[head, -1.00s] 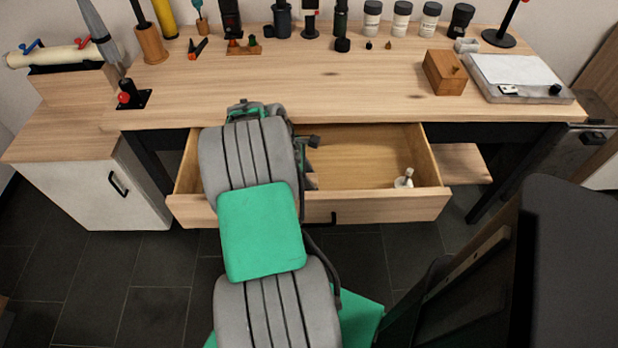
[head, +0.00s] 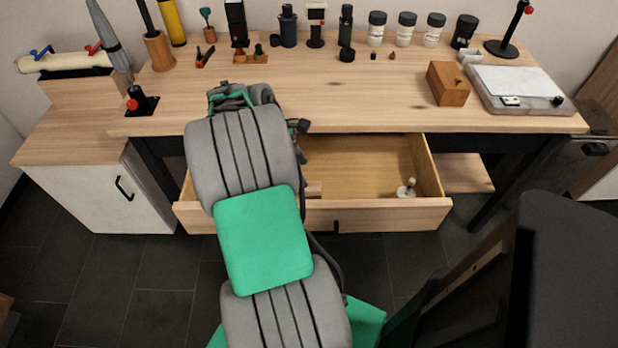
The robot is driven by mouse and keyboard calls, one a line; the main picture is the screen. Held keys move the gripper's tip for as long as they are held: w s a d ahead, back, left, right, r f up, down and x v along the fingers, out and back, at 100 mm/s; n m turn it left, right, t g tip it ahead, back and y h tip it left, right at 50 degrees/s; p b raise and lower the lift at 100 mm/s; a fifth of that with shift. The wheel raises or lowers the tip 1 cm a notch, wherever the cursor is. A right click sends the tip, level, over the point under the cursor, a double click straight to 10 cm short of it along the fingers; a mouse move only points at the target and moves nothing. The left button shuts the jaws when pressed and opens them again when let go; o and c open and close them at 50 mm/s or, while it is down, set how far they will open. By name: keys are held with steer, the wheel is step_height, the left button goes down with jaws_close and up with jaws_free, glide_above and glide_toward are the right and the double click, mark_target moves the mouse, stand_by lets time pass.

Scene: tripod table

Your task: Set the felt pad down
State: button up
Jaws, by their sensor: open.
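I cannot make out the felt pad. It may be hidden behind my arm, whose grey and green links cover the left part of the open drawer (head: 390,216). My gripper is hidden behind these links, so neither its fingers nor anything between them shows. A small white piece with an upright knob (head: 406,189) stands in the drawer's right part; I cannot tell what it is.
The wooden table (head: 330,98) has a clear middle. Several jars and tools line its back edge. A wooden box (head: 447,84) and a grey tray with a white sheet (head: 517,84) sit at right. A white cabinet (head: 95,188) stands left.

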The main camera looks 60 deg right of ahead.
steer(key=w+a+r+m+t, duration=0.1)
steer(key=w+a+r, duration=0.2)
steer(key=a, duration=0.4)
steer(key=w+a+r+t, duration=0.2)
steer(key=w+a+r, duration=0.1)
steer(key=w+a, duration=0.3)
steer(key=w+a+r+m+t, duration=0.1)
steer(key=w+a+r, duration=0.1)
steer(key=w+a, duration=0.2)
steer(key=shift+w+a+r+m, duration=0.1)
steer(key=shift+a+r, duration=0.05)
steer(key=shift+a, duration=0.5)
steer(key=shift+w+a+r+m, duration=0.1)
steer(key=shift+w+a, duration=0.05)
steer(key=shift+a, duration=0.45)
steer(key=shift+w+a+r+m, duration=0.1)
steer(key=shift+a+r, duration=0.05)
steer(key=shift+a, duration=0.5)
steer(key=s+a+m+t+y, duration=0.2)
steer(key=a, duration=1.3)
steer(key=shift+s+a+r+m, duration=0.2)
steer(key=shift+s+m, duration=0.1)
steer(key=shift+s, duration=0.1)
steer(key=shift+d, duration=0.15)
